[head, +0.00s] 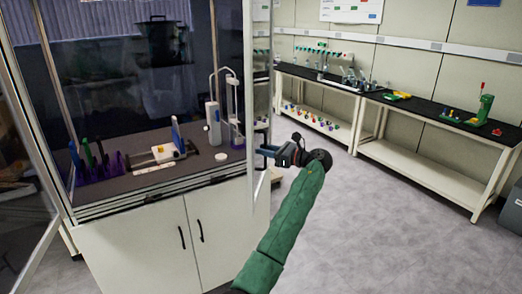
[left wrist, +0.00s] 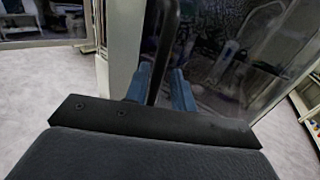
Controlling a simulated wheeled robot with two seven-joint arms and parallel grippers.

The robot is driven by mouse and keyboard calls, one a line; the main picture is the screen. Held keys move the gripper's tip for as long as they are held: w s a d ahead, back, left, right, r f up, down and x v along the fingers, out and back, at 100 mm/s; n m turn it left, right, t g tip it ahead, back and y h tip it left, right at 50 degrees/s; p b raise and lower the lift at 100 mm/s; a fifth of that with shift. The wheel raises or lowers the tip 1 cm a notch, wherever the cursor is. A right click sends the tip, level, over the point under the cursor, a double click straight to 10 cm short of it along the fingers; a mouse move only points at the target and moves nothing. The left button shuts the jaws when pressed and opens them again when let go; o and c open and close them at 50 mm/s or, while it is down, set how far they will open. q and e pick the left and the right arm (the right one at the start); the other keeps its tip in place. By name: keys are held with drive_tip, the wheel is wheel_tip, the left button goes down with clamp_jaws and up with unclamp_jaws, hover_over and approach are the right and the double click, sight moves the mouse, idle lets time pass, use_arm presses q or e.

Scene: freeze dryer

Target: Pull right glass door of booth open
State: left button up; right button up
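The booth's right glass door (head: 249,60) stands swung outward, seen nearly edge-on in the head view. My left gripper (head: 265,152) is at the door's right side, at about the height of the booth's work surface. In the left wrist view, the dark upright door handle (left wrist: 164,35) passes between the two blue fingers of the left gripper (left wrist: 161,88). The door's reflective glass (left wrist: 235,65) lies just right of the handle. My right gripper is not in view.
The booth's dark work surface (head: 110,185) holds a purple rack, small devices and a stand. The other glass door (head: 25,190) stands open at the left. A bench (head: 425,110) lines the right wall. Grey floor (head: 370,220) is clear at the right.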

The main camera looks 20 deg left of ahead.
use_arm(q)
drive_tip(key=shift+w+d, duration=0.15)
drive_tip(key=shift+d, duration=0.45)
drive_tip(key=shift+w+d, duration=0.15)
drive_tip(key=shift+d, duration=0.45)
drive_tip(key=shift+p, duration=0.6)
